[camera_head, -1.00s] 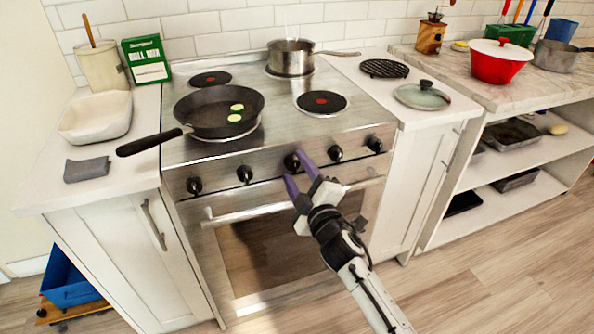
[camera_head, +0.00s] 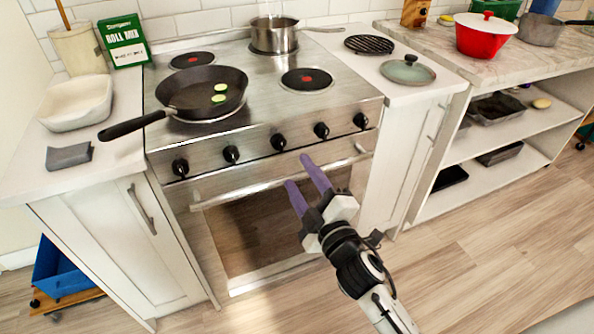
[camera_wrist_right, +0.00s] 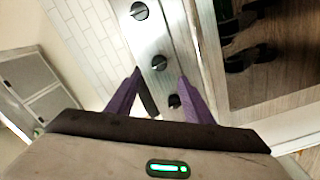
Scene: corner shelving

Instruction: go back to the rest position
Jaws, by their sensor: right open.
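My right gripper (camera_head: 305,184) is open and empty, with two purple fingers, in front of the oven door (camera_head: 262,228) and below the row of black knobs (camera_head: 278,141). In the right wrist view the open fingers (camera_wrist_right: 158,85) show with the knobs (camera_wrist_right: 159,62) beyond them and nothing between the tips. My left gripper is not in view.
The stove (camera_head: 225,128) carries a black frying pan (camera_head: 200,98) with green slices and a steel pot (camera_head: 273,36) at the back. The oven handle (camera_head: 275,182) sticks out close to my right gripper. A shelf unit (camera_head: 495,168) stands to the right. Floor (camera_head: 480,265) at the lower right is clear.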

